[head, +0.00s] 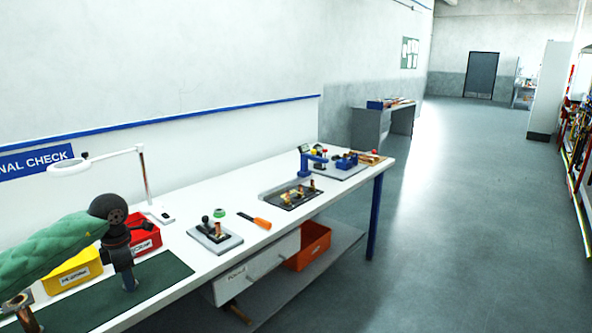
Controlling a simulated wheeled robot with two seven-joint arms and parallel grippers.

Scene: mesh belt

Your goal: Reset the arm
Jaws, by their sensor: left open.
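My left arm, in a green sleeve (50,252), comes in from the left of the head view. Its dark left gripper (130,284) points down over the dark green mat (165,277) on the white workbench. The gripper is open, and I see nothing held in it. Whether its tips touch the mat is hard to tell. My right gripper is not in view.
A yellow bin (72,272) and a red bin (146,238) stand behind the gripper, near a magnifier lamp (142,170). To the right are a small grey fixture (215,238), an orange-handled tool (256,221) and a dark tray (291,196). The floor (430,240) right is clear.

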